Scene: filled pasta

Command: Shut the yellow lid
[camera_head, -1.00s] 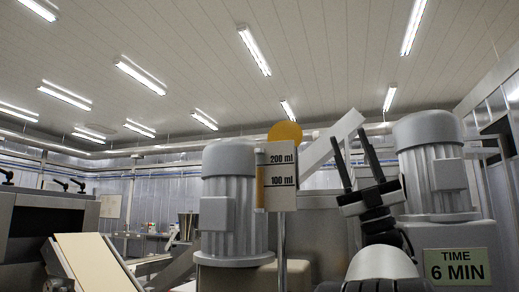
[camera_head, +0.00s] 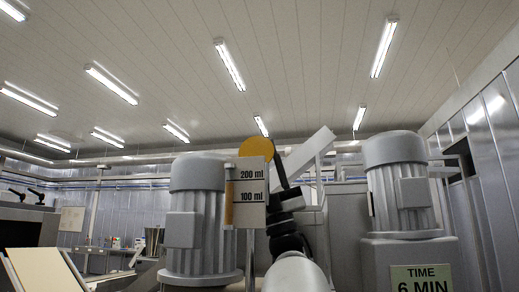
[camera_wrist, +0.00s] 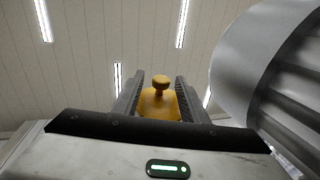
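The yellow lid (camera_head: 256,147) stands raised above the white measuring panel marked 200 ml and 100 ml (camera_head: 250,206), which hides its lower part. In the wrist view the lid (camera_wrist: 158,106) and its round knob (camera_wrist: 161,82) show between my two fingers. My gripper (camera_head: 279,170) is just right of the lid and panel in the head view, seen edge-on, pointing up. In the wrist view my gripper (camera_wrist: 160,75) is open, fingers apart on either side of the lid. I cannot tell whether the fingers touch it.
A grey motor (camera_head: 196,215) stands left of the panel. Another motor (camera_head: 398,185) stands at the right, above a "TIME 6 MIN" sign (camera_head: 421,279). A slanted light-grey chute (camera_head: 308,152) rises behind my gripper. A large grey cylinder (camera_wrist: 265,65) is close on the right in the wrist view.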

